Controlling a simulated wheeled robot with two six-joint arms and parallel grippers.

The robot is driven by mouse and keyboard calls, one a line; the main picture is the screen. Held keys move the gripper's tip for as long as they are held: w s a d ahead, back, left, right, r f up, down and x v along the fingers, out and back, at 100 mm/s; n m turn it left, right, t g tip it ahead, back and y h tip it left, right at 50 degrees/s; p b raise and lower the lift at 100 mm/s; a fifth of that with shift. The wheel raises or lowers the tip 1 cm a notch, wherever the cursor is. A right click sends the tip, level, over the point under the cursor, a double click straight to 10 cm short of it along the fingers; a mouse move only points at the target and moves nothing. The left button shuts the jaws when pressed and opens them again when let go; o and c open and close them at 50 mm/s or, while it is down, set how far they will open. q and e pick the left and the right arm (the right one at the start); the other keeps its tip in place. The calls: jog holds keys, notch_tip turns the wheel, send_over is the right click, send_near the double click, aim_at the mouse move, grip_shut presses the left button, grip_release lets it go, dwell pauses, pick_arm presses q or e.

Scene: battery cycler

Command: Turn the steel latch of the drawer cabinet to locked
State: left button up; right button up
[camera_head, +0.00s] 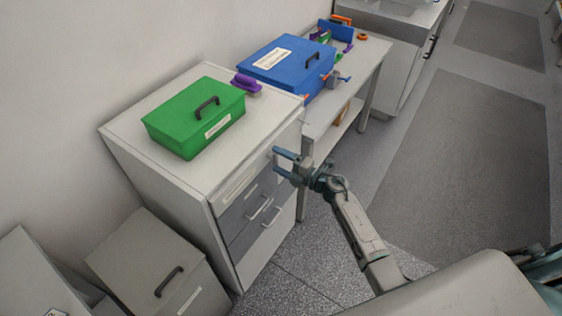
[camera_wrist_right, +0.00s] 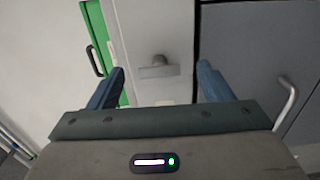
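The drawer cabinet (camera_head: 196,172) is white with grey drawer fronts and bar handles, and stands against the wall. In the right wrist view, a small steel latch (camera_wrist_right: 158,69) sits on the cabinet's pale front strip. It has a flat plate and a short knob; I cannot tell whether it is locked. My right gripper (camera_head: 277,161) is open at the cabinet's upper front edge. In the wrist view its two blue fingers (camera_wrist_right: 161,72) stand apart on either side of the latch, with nothing between them held. The latch is not clear in the head view. My left gripper is not in view.
A green box (camera_head: 190,135) with a black handle stands on the cabinet top, beside a purple object (camera_head: 246,83). A table with a blue box (camera_head: 285,75) adjoins on the right. A grey cabinet (camera_head: 150,250) stands at lower left. The floor at right is clear.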

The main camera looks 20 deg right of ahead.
jog(key=b+v, duration=0.4)
jog(key=v, duration=0.6)
jog(key=shift+s+d, duration=0.25)
jog(key=shift+s, duration=0.1)
